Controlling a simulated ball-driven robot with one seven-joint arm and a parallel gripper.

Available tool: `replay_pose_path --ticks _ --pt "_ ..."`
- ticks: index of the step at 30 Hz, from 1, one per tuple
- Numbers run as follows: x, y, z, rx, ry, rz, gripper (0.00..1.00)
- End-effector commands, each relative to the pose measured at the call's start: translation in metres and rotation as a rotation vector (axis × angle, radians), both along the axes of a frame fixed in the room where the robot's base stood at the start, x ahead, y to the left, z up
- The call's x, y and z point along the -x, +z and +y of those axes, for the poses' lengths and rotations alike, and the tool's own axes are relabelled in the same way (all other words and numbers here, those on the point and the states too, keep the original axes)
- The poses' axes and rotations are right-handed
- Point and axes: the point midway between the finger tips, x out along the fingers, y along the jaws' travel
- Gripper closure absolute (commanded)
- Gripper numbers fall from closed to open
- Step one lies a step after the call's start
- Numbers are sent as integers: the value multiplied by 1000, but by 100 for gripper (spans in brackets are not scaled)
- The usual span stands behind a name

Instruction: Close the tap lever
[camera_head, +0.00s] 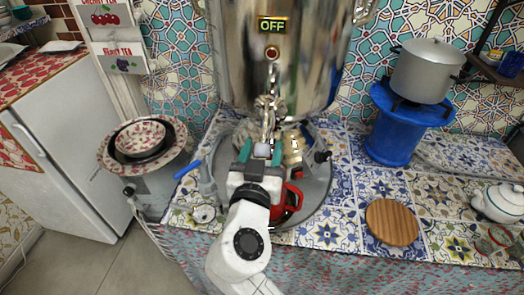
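The chrome samovar (300,65) stands at the back centre with a lit "OFF" sign on its front. Its tap (268,112) sticks out low on the front, above my gripper. The tap lever is hard to tell apart from the shiny tap and my gripper, so I cannot tell its position. My gripper (260,151) is just below and in front of the tap, its two green-tipped fingers apart. A small grey part shows between the fingers; I cannot tell whether they touch it. A red teapot (292,202) is beside my gripper, partly hidden by it.
A round grey tray (318,195) lies under the samovar. A blue-handled object (188,169) is left of it. Right are a blue stove (392,138) with a pot (426,70), a wooden board (391,222) and a white teapot (498,203). Bowls (140,139) stand left.

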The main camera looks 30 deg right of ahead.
Motion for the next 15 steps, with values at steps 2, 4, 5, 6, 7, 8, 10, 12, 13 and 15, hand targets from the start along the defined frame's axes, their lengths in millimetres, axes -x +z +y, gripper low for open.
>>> replay_pose_path --ticks 2,4,5,6,7,8,10,12,13,15 --pt "0 0 0 0 0 0 53" --pt "0 0 0 0 0 0 60" --pt "0 0 0 0 0 0 63" --pt "0 0 0 0 0 0 67" --pt "0 0 0 0 0 0 70" --pt "0 0 0 0 0 0 73" --pt "0 0 0 0 0 0 79" --pt "0 0 0 0 0 0 86" --pt "0 0 0 0 0 0 89" --pt "0 0 0 0 0 0 96"
